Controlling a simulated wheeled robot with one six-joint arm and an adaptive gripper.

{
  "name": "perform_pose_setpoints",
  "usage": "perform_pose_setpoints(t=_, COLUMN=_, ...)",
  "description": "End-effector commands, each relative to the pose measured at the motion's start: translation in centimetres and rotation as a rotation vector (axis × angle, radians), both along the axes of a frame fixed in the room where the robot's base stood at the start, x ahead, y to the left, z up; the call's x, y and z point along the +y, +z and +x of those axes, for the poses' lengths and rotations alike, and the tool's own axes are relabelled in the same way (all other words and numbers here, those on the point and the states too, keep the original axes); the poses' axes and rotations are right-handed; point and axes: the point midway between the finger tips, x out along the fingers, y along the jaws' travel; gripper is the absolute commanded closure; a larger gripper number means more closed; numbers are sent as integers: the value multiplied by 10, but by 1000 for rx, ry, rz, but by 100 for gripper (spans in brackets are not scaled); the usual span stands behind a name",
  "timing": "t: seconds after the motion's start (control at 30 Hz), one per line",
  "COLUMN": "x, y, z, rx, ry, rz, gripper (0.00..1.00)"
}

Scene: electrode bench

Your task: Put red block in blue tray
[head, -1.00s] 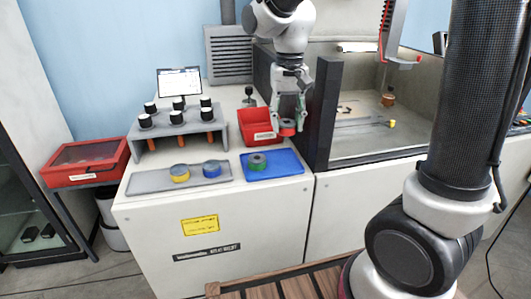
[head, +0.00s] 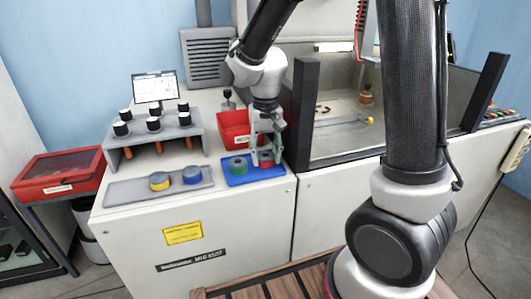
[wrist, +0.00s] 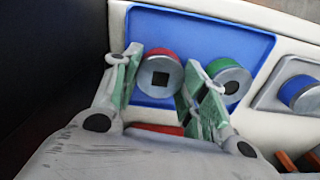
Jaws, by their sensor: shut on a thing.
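In the wrist view the red block (wrist: 160,77) sits between the two green fingers of my gripper (wrist: 156,84). I cannot tell whether its bottom touches the tray. A green block (head: 237,166) stands in the tray's left part, beside the red one and apart from it.
A grey tray (head: 125,194) with a yellow block (head: 159,181) and a blue block (head: 192,174) lies to the left. A red bin (head: 232,126) stands behind the blue tray. A dark post (head: 302,115) rises close at the right. A rack of black-capped electrodes (head: 188,133) stands behind the grey tray.

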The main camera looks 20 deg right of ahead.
Motion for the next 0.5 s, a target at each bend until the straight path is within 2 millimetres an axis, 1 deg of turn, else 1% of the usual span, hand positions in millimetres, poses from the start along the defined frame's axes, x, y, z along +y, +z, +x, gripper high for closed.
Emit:
perform_pose_setpoints(t=0.1, x=0, y=-2, z=0, rx=0, ry=0, rz=0, gripper=97)
perform_pose_setpoints(t=0.13, x=0, y=-3, z=0, rx=1, ry=0, rz=-1, gripper=55)
perform_pose_setpoints(t=0.23, x=0, y=-3, z=0, rx=0, ry=0, rz=0, gripper=37)
perform_pose_setpoints(t=0.27, x=0, y=-2, z=0, rx=0, ry=0, rz=0, gripper=35)
perform_pose_setpoints(t=0.5, x=0, y=-2, z=0, rx=0, ry=0, rz=0, gripper=35)
